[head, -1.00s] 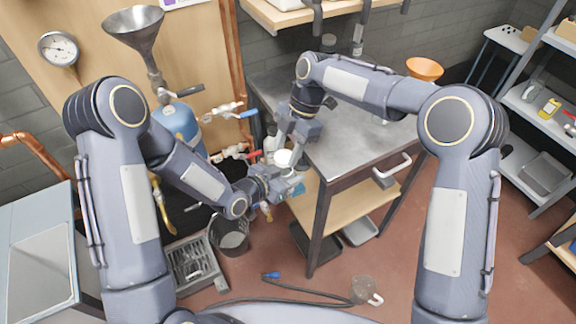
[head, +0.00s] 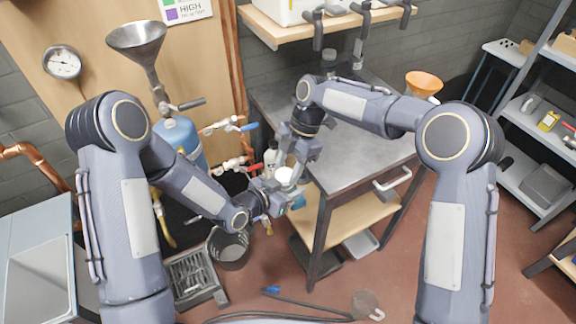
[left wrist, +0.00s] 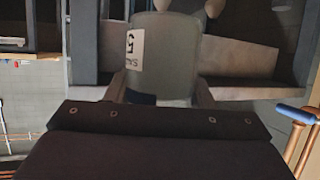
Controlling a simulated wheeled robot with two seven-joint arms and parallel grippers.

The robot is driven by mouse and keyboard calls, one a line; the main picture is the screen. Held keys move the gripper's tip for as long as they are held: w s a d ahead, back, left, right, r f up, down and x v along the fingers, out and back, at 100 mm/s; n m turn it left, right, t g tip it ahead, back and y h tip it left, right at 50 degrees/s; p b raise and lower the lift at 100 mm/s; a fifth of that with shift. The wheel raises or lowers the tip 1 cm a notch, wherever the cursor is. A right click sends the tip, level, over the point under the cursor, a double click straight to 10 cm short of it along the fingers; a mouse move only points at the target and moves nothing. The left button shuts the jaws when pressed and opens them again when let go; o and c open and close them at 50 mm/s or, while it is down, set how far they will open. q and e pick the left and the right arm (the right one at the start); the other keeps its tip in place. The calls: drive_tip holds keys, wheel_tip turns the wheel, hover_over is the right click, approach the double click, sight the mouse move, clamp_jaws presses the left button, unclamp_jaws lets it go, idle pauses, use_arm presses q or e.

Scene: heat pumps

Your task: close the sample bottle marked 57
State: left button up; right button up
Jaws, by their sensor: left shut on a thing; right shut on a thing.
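The sample bottle (left wrist: 163,60) is a pale, translucent bottle in the left wrist view. Its label is turned partly aside and shows a large 5; the rest of the number is out of sight. My left gripper (head: 286,193) is shut around the bottle body and holds it upright beside the metal table. My right gripper (head: 292,166) comes down from above and is shut on a white cap (head: 284,174) at the bottle's top. Two rounded tips show above the bottle in the left wrist view. I cannot tell whether the cap is seated, since the grippers cover the joint.
The metal table (head: 365,150) stands just right of the grippers. Another white bottle (head: 270,156) is close behind them. Valves with a blue handle (head: 249,127) and a red handle (head: 253,156) are to the left. A dark bucket (head: 229,250) stands below.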

drive_tip(key=shift+s+a+f, duration=0.1)
drive_tip(key=shift+s+f, duration=0.05)
drive_tip(key=shift+f, duration=0.35)
drive_tip(key=m, duration=0.1)
drive_tip(key=m+t, duration=0.1)
drive_tip(key=m, duration=0.1)
drive_tip(key=m+y, duration=0.1)
drive_tip(key=m, duration=0.1)
drive_tip(key=shift+s+t, duration=0.25)
drive_tip(key=shift+t, duration=0.15)
drive_tip(key=shift+m+t, duration=0.3)
drive_tip(key=shift+m, duration=0.5)
drive_tip(key=o, duration=0.9)
drive_tip(key=shift+w, duration=0.1)
